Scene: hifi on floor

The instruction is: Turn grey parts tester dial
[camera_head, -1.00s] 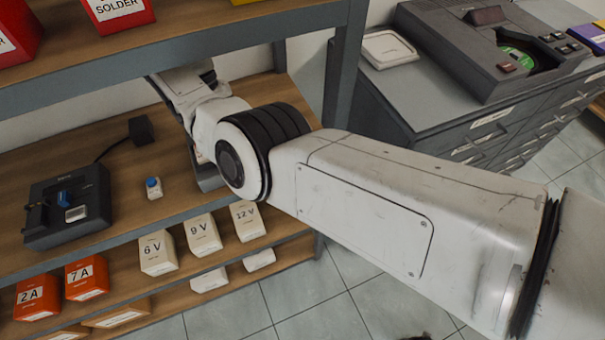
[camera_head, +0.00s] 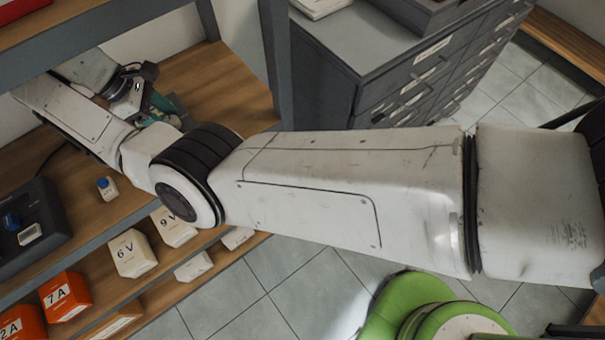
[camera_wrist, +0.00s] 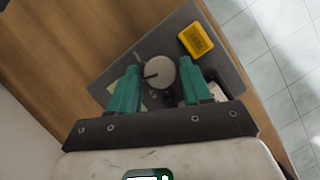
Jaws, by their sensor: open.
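The grey parts tester (camera_wrist: 112,83) lies on the wooden shelf in the wrist view, a flat grey unit set at an angle. Its round pale grey dial (camera_wrist: 160,72) has a dark pointer line toward the left. My gripper (camera_wrist: 162,78) has two teal fingers, spread apart, with the dial showing between and just beyond their tips. I cannot tell whether a finger touches it. In the head view, my gripper (camera_head: 160,110) is over the back of the shelf, and the tester is not clearly visible there.
In the head view, a black device (camera_head: 38,235) and a small blue-capped white object (camera_head: 107,188) are at left on the shelf. A grey shelf post (camera_head: 276,65) stands to the right of my gripper.

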